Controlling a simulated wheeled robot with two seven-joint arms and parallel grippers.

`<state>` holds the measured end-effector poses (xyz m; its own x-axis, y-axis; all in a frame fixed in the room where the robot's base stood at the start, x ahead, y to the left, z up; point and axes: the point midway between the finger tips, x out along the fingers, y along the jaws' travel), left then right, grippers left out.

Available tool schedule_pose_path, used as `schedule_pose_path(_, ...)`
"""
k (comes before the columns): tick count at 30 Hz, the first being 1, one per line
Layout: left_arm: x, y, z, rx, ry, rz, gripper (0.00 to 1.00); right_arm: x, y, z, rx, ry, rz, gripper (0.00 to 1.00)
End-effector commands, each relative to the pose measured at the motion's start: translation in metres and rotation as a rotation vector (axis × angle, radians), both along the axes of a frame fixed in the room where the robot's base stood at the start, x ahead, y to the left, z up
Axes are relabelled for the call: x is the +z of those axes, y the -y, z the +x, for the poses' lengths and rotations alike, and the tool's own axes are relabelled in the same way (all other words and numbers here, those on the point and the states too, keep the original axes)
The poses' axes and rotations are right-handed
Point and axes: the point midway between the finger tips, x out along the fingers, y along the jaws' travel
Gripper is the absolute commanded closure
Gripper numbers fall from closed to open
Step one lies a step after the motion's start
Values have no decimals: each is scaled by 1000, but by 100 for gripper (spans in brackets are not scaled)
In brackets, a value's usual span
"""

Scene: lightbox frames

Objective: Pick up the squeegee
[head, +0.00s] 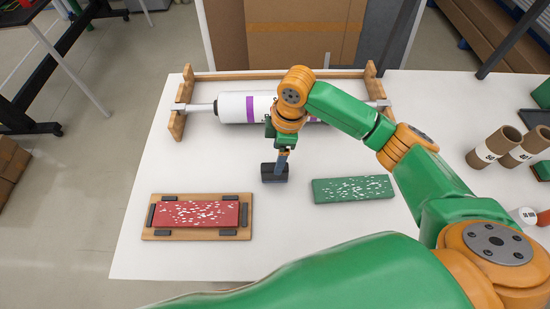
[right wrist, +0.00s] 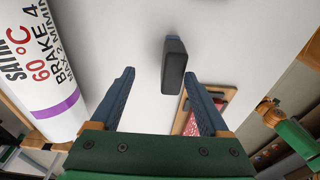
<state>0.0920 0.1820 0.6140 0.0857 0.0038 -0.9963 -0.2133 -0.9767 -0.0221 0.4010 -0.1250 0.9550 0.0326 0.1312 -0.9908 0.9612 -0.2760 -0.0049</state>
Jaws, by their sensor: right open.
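The squeegee appears to be the small dark grey block (head: 274,173) standing on the white table between the red and green panels. It also shows in the right wrist view (right wrist: 174,66), with a bluish part at its far end. My right gripper (head: 281,164) is low over the table at the block, its fingers partly overlapping it in the head view. In the right wrist view, the right gripper (right wrist: 160,75) is open, with the block ahead of and between its blue fingers, nearer the right one. I cannot tell whether they touch. My left gripper is not in view.
A white roller (head: 236,107) with purple bands lies in a wooden stand behind the gripper. A red speckled panel (head: 196,214) sits on a wooden board (head: 149,232) at left. A green speckled panel (head: 353,189) lies at right. Cardboard tubes (head: 496,146) stand at far right.

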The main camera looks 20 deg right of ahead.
Motion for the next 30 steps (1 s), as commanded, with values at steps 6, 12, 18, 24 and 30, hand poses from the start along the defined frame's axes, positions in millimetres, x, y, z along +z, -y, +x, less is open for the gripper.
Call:
schedule_pose_path(6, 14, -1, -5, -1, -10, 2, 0, -40, -4, -6, 1, -16, -11, 28)
schedule_pose_path(12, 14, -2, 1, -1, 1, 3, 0, -71, -8, -7, 1, -13, -11, 28)
schedule_pose_path(18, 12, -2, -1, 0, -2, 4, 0, -74, -7, -8, 0, -20, -14, 22)
schedule_pose_path(24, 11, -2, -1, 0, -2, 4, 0, -75, -7, -9, -1, -24, -14, 76)
schedule_pose_path(30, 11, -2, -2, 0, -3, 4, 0, -75, -7, -10, -2, -27, -14, 92)
